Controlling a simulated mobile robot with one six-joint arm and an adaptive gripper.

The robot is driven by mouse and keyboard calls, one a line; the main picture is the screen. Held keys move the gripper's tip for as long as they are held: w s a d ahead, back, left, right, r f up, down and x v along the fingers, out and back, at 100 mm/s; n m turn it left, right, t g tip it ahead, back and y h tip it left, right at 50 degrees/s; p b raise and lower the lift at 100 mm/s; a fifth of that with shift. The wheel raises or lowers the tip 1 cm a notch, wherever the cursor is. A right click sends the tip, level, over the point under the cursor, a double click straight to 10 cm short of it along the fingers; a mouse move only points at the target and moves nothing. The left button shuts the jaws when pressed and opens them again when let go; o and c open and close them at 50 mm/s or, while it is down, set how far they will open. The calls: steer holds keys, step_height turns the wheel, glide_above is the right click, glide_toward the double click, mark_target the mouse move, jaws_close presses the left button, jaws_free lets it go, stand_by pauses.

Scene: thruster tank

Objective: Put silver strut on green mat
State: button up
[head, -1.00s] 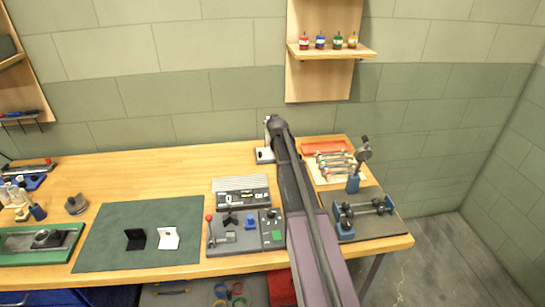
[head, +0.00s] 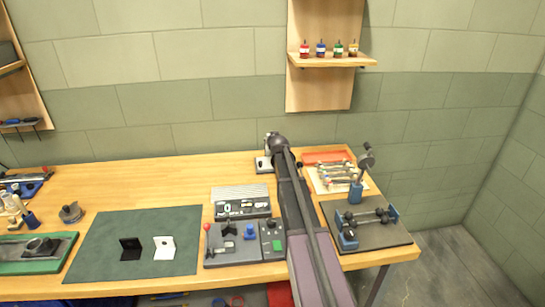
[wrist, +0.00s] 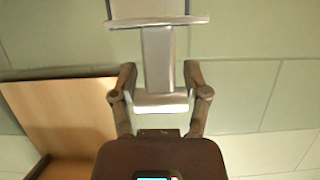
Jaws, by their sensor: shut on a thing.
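In the wrist view my gripper (wrist: 160,88) is shut on the silver strut (wrist: 158,58), with a finger on each side of it. The strut has a narrow stem between wider flat ends. Its far end runs up to the top edge of that view. In the head view my arm hides the gripper, and I cannot make out the strut there. The dark green mat (head: 95,250) lies flat on the bench at left centre. A black bracket (head: 130,248) and a white bracket (head: 163,247) stand on it.
A control panel (head: 245,240) and a grey ribbed unit (head: 240,202) stand between the mat and my arm. A green tray (head: 60,262) lies left of the mat. A dark fixture plate (head: 385,236) is at the right. The mat's back half is clear.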

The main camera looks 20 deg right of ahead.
steer(key=shift+f+b, duration=0.4)
steer(key=shift+f, duration=0.3)
step_height(320, 180, down, 5)
steer(key=b, duration=0.4)
steer(key=shift+r+b, duration=0.2)
steer(key=shift+b, duration=0.1)
steer(key=shift+f, duration=0.25)
steer(key=o, duration=1.2)
steer(key=shift+r, duration=0.1)
steer(key=shift+c, duration=0.2)
steer(key=p+v, duration=0.5)
steer(key=v, duration=0.8)
steer(key=shift+s+r, duration=0.2)
steer(key=shift+s, duration=0.2)
